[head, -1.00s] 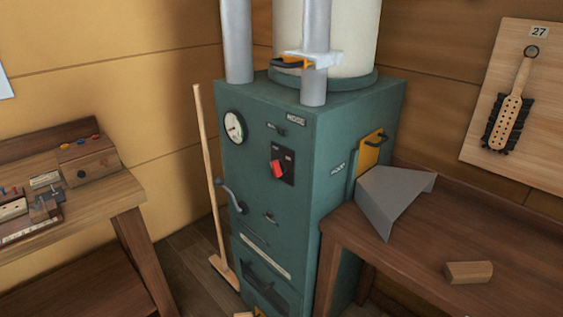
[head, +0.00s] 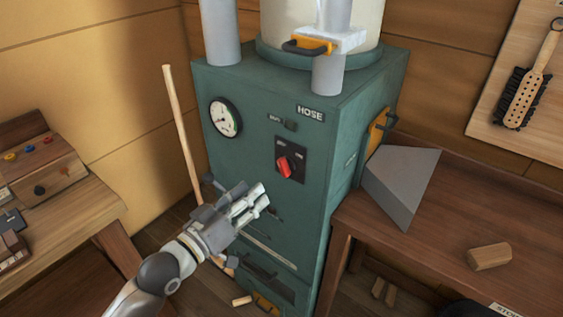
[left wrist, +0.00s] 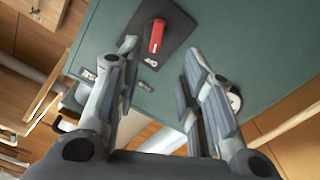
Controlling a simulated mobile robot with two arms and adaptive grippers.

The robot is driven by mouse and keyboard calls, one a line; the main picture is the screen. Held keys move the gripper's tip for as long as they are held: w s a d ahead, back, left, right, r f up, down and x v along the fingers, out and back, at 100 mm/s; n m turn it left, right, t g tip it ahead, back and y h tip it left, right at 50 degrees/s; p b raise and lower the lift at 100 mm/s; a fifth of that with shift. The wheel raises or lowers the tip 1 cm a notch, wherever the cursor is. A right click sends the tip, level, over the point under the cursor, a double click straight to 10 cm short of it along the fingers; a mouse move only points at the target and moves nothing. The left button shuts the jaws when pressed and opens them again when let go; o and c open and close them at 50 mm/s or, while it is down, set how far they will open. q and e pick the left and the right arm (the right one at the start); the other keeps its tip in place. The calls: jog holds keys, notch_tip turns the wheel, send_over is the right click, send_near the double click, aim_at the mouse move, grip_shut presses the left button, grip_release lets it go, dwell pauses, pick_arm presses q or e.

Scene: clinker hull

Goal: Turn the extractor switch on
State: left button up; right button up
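The extractor switch is a red knob (head: 284,167) on a black plate (head: 297,149) on the front of the green cabinet (head: 247,136). The knob also shows in the left wrist view (left wrist: 156,36), ahead of the fingers and towards the left one. My left gripper (head: 258,200) is in front of the cabinet, below and left of the switch, apart from the knob. Its two fingers stand apart with nothing between them, as the left wrist view (left wrist: 161,66) shows. My right gripper is not in view.
A round gauge (head: 225,117) and a HOSE label (head: 310,113) are on the cabinet. A broom handle (head: 182,135) leans at its left. A workbench (head: 440,230) at right carries a grey wedge-shaped piece (head: 402,183) and a wooden block (head: 489,256). Another bench (head: 75,210) stands at left.

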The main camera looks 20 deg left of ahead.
aim_at(281, 170)
pick_arm(q)
jog(key=p+x, duration=0.2)
jog(key=x, duration=0.8)
jog(key=shift+w+d+r, duration=0.1)
jog(key=shift+w+d, duration=0.1)
jog(key=shift+d, duration=0.1)
jog(key=shift+w, duration=0.1)
jog(key=shift+c, duration=0.2)
grip_shut()
